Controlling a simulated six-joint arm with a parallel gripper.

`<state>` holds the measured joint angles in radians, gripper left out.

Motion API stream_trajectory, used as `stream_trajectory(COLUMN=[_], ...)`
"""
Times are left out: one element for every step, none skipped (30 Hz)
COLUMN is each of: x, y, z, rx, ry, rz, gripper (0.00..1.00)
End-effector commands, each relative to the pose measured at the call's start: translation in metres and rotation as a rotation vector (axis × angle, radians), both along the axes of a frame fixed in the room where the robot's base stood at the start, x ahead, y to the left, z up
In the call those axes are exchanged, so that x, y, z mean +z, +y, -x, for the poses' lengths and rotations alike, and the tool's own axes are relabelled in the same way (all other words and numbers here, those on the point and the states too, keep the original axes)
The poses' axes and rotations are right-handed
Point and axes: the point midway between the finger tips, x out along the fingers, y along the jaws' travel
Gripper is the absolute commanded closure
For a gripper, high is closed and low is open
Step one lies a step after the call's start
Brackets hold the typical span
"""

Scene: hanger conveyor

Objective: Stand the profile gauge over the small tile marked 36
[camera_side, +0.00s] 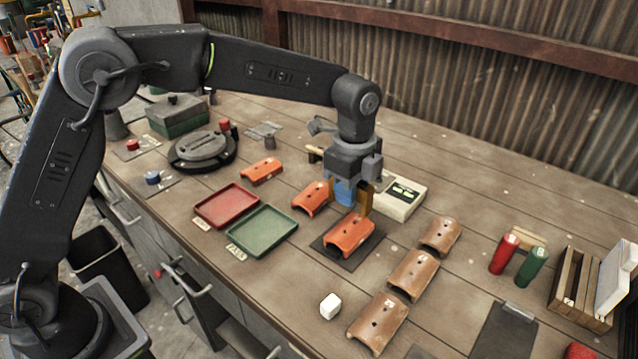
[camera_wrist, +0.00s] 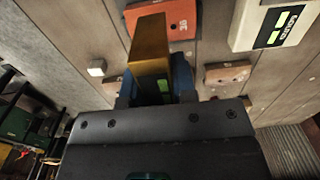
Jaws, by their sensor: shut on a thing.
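My gripper (camera_side: 354,190) is shut on the profile gauge, an amber-brown piece (camera_wrist: 151,45) that stands out between the blue fingers in the wrist view. Part of it also shows beside the blue finger in the side view. An orange tile marked 36 (camera_wrist: 165,20) shows at the top of the wrist view, partly hidden by the gauge. In the side view an orange tile (camera_side: 348,236) lies on a dark mat (camera_side: 330,254), just below and in front of the gripper; its number is unreadable. I cannot tell whether the gauge touches a tile.
Small orange tiles (camera_side: 310,199) (camera_side: 262,170) lie to the left. Larger brown tiles (camera_side: 412,274) lie to the right. Red (camera_side: 226,205) and green (camera_side: 262,232) trays, a white cube (camera_side: 330,306) and a white display box (camera_side: 402,197) stand nearby.

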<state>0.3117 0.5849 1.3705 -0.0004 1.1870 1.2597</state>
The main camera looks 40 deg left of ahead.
Motion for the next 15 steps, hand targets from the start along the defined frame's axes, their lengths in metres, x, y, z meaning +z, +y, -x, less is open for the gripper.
stream_trajectory(x=[-0.002,-0.002,-0.004,-0.005,-0.007,-0.010,-0.012,-0.014,-0.018,-0.020,-0.023,-0.026,-0.029,-0.031,-0.034], y=[-0.003,-0.004,-0.004,-0.004,-0.004,-0.004,-0.004,-0.004,-0.004,-0.004,-0.004,-0.004,-0.003,-0.003,-0.003], z=[-0.002,-0.002,-0.002,-0.002,-0.002,-0.002,-0.002,-0.002,-0.002,-0.002,-0.002,-0.002,-0.002,-0.002,-0.002], rx=[-0.001,0.000,0.000,0.001,0.001,0.001,0.001,0.001,0.001,0.001,0.001,0.001,0.001,0.001,0.001], ry=[0.000,0.000,0.000,0.000,0.001,0.002,0.002,0.002,0.001,0.002,0.002,0.001,0.001,0.002,0.002], rz=[0.000,0.000,0.000,0.000,0.000,0.000,0.000,0.000,0.000,0.000,0.000,0.000,0.000,0.000,0.000], gripper=[0.96,0.96,0.96,0.96,0.96,0.96,0.96,0.96,0.96,0.96,0.96,0.96,0.96,0.96,0.96])
